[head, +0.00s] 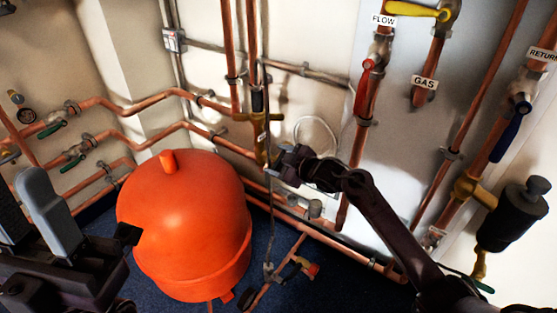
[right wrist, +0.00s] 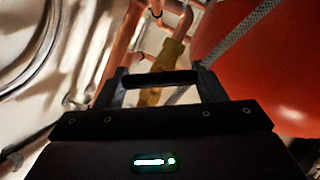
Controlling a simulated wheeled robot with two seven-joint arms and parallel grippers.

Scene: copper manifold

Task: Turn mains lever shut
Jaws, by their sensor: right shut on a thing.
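The brass mains valve (head: 263,148) with a small white tag stands on the vertical pipe behind the red vessel. My right gripper (head: 277,168) reaches it from the right. In the right wrist view, my right gripper (right wrist: 162,80) is shut on a dark bar between its fingers, which I take to be the mains lever (right wrist: 160,79). Brass (right wrist: 172,52) shows just behind it. The lever's angle is hard to read, because the gripper covers it in the head view. My left gripper (head: 75,250) is at the lower left, away from the valve; its jaw gap is unclear.
The large red vessel (head: 185,220) stands left of my right gripper. A braided hose (right wrist: 240,35) passes close by it. Copper pipes (head: 140,105) run along the wall. A yellow gas lever (head: 412,10) and a dark blue handle (head: 508,135) are at the right.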

